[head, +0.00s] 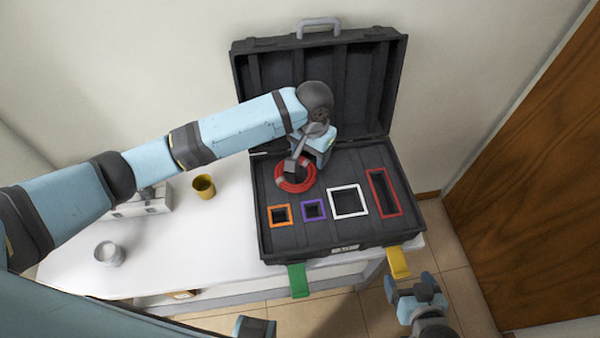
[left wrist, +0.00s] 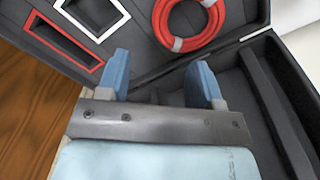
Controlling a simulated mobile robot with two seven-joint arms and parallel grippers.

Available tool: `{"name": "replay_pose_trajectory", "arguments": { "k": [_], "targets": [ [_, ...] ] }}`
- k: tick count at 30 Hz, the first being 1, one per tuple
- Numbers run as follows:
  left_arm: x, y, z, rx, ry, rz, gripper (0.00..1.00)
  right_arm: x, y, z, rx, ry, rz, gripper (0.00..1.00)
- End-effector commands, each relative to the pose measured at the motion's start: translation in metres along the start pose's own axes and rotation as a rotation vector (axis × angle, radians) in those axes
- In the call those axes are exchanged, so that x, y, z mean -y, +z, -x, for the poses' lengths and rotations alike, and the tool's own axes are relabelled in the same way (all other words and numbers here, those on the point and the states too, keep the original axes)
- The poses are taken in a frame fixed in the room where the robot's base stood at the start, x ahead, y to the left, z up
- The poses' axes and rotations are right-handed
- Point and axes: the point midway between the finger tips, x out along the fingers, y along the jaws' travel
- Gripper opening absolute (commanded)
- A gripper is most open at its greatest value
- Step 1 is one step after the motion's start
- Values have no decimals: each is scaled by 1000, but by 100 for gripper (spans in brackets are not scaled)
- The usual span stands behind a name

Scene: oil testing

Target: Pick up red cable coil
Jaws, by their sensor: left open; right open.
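The red cable coil (head: 296,186) lies in the open black case, in the back left part of its insert. It also shows in the left wrist view (left wrist: 160,28), with grey ties around it, partly cut off at the top edge. My left gripper (head: 318,156) is over the case beside the coil, at its upper right in the head view. Its two blue fingers (left wrist: 160,78) are spread in the left wrist view, with nothing between them and the coil beyond the tips. My right gripper (head: 418,294) is low at the front right, away from the case, open and empty.
The case (head: 330,239) has orange, purple, white and red framed slots, and its lid (head: 250,65) stands open behind. A yellow cup (head: 204,186), a grey cup (head: 109,254) and a pale box (head: 145,203) are on the white table (head: 190,240).

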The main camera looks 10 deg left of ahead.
Motion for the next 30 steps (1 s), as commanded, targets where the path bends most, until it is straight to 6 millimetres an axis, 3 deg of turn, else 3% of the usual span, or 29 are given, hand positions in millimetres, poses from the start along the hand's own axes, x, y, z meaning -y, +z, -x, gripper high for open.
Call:
{"name": "replay_pose_trajectory", "arguments": {
  "k": [9, 17, 25, 30],
  "targets": [
    [-1, 0, -60, 1, 2, 0, 60, 0, -2, 1, -1, -1, 0, 83],
    [0, -1, -81, -2, 2, -1, 60, 0, -4, 2, -1, 0, 0, 83],
    [2, -4, -119, -1, 1, 0, 60, 0, -8, 5, -2, 0, 0, 83],
    [2, -5, -129, -3, 2, -2, 60, 0, -8, 5, -2, 0, 0, 83]
  ]
}}
